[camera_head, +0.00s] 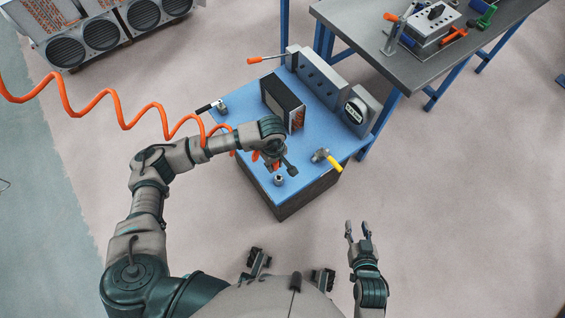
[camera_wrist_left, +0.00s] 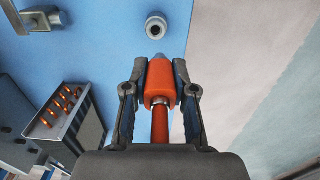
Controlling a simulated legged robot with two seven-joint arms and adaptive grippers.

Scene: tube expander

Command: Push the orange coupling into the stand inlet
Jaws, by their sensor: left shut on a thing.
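The orange coupling (camera_wrist_left: 159,84) is between the two fingers of my left gripper (camera_wrist_left: 160,75), which is shut on it in the wrist view. Its grey tip points at a round metal inlet (camera_wrist_left: 156,27) on the blue stand top, with a gap between them in the picture. In the head view my left gripper (camera_head: 274,160) is over the front part of the blue stand (camera_head: 240,113), and the inlet (camera_head: 279,180) shows just in front of it. The coupling is mostly hidden there. My right gripper (camera_head: 357,232) is open and empty, off the stand to the right.
An orange coiled hose (camera_head: 115,105) runs from the left to my left arm. A grey workbench (camera_head: 430,65) stands at upper right.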

